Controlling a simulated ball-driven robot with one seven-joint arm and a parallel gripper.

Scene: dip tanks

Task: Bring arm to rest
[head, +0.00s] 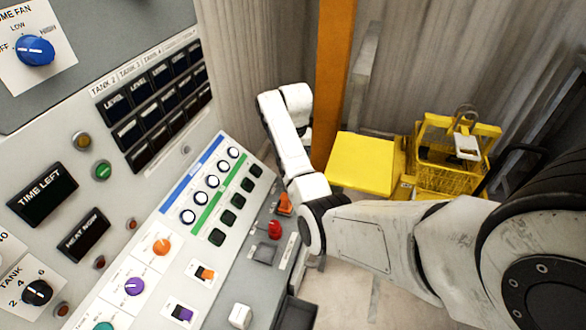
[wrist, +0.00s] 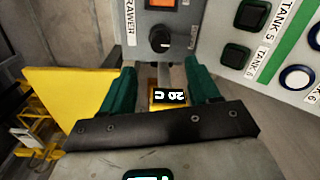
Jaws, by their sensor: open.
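My gripper (wrist: 160,68) shows in the wrist view with its two green fingers apart, one on each side. A small yellow block with a lit display reading 20 C (wrist: 170,97) shows between the fingers near their base; I cannot tell whether it is part of the gripper. In the head view my white arm (head: 390,245) reaches from the right to the control panel's right end, then bends up and back. The gripper itself is hidden there behind the arm links.
The sloped control panel (head: 235,262) with knobs, buttons and switches fills the left. In the wrist view a black knob (wrist: 160,40) lies just beyond the fingers. A yellow plate (head: 362,163), a yellow basket (head: 455,150) and an orange post (head: 335,70) stand behind my arm.

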